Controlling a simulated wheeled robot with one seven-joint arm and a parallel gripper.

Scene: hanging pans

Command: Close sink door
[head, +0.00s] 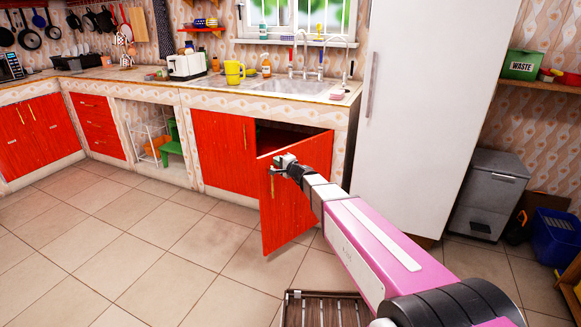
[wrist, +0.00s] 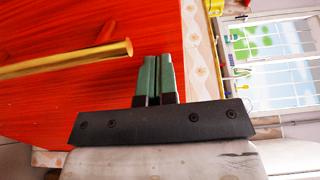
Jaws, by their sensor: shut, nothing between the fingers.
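The red sink door (head: 285,210) stands open below the sink (head: 290,88), swung out from the cabinet, with a dark gap behind its top edge. Its brass handle (head: 272,186) is near its left edge. My gripper (head: 279,161) is at the upper part of the door, close to its top edge, and my arm hides part of the door. In the wrist view my gripper's green fingers (wrist: 158,72) are together and empty, in front of the red door (wrist: 80,105). The brass handle (wrist: 65,62) lies left of the fingertips. I cannot tell whether they touch the door.
A closed red door (head: 222,150) is left of the opening. A white fridge (head: 430,110) stands to the right of the sink cabinet. A slatted wooden thing (head: 325,310) lies on the floor near my base. The tiled floor (head: 130,240) to the left is clear.

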